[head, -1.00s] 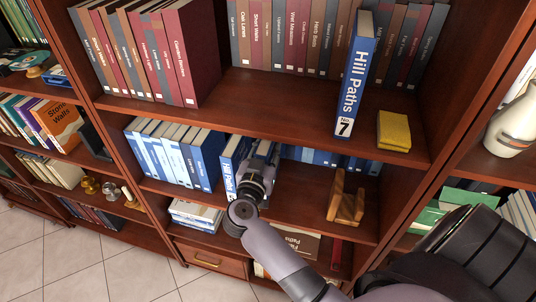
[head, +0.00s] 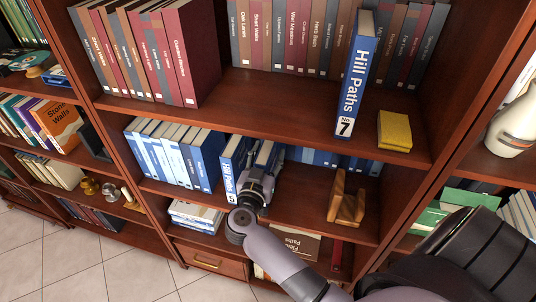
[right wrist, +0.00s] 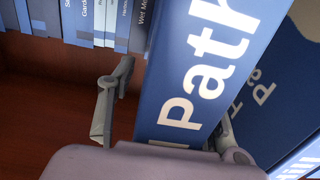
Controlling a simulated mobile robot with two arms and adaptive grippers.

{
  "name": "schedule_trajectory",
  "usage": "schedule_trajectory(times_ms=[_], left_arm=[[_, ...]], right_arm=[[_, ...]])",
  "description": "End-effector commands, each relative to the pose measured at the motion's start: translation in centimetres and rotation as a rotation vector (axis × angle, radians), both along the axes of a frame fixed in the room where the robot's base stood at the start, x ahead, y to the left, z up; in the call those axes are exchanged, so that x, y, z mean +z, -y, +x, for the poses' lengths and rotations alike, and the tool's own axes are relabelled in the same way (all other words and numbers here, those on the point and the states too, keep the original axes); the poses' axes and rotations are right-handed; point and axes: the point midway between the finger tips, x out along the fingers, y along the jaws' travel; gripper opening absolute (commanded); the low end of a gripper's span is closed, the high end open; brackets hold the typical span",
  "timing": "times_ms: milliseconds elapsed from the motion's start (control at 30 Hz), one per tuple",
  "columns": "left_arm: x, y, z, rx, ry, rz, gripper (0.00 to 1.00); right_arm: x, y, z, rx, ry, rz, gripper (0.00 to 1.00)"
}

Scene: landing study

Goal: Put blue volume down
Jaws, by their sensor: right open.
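The blue volume (head: 265,154) stands on the middle shelf, just right of a blue "Hill Paths" book numbered 5 (head: 232,166). In the head view my right gripper (head: 264,172) hides most of its spine. In the right wrist view the volume's blue spine with white "Path" lettering (right wrist: 200,75) lies between the fingers of my right gripper (right wrist: 168,115). The gripper is open. A gap shows between the left finger and the spine; the right finger is partly hidden between the spine and the neighbouring book's cover (right wrist: 270,90). My left gripper is out of view.
A row of blue books (head: 180,152) stands to the left on the same shelf. A wooden bookend (head: 346,200) stands to the right, with bare shelf (head: 300,195) between. Above, "Hill Paths" number 7 (head: 357,75) and a yellow block (head: 394,130) sit near the shelf's front edge.

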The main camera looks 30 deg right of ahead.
Motion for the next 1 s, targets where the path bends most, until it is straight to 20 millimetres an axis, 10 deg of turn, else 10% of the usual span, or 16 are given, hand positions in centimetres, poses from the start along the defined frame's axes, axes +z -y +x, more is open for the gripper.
schedule_trajectory(times_ms=[367,1000], left_arm=[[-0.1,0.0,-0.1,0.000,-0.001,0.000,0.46],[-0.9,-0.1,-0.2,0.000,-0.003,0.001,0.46]], right_arm=[[0.1,-0.6,-0.4,0.001,-0.001,0.002,0.46],[0.2,-8.8,-7.6,0.000,-0.001,0.002,0.46]])
